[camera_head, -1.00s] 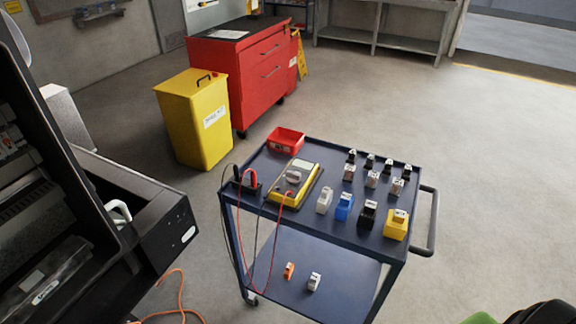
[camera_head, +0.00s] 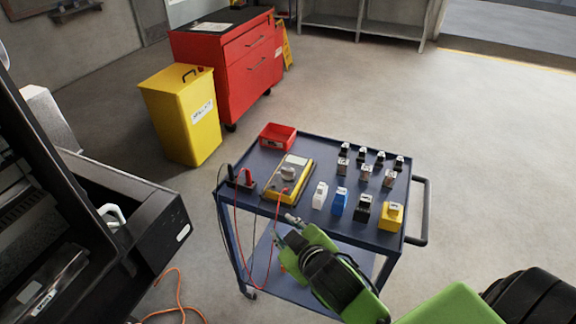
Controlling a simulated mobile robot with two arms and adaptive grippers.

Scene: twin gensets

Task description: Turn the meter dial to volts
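The yellow meter (camera_head: 272,193) lies on the blue cart's top, left of the middle. Its round grey dial (camera_head: 288,174) faces up, below a pale display. I cannot read the dial's setting. Red and black leads run from the meter and its left side down over the cart's front edge. My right gripper (camera_head: 291,219) is at the end of a green and black arm from the lower right. It is in front of the cart's near edge, below the meter in the picture and apart from the dial. Its fingers are too small to judge. My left gripper is not in view.
The blue cart (camera_head: 322,145) also carries a red bin (camera_head: 277,136) behind the meter and several small blocks to its right. A yellow box (camera_head: 180,120) and red cabinet (camera_head: 225,55) stand behind. A dark open housing (camera_head: 130,215) is at left. Floor right of the cart is clear.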

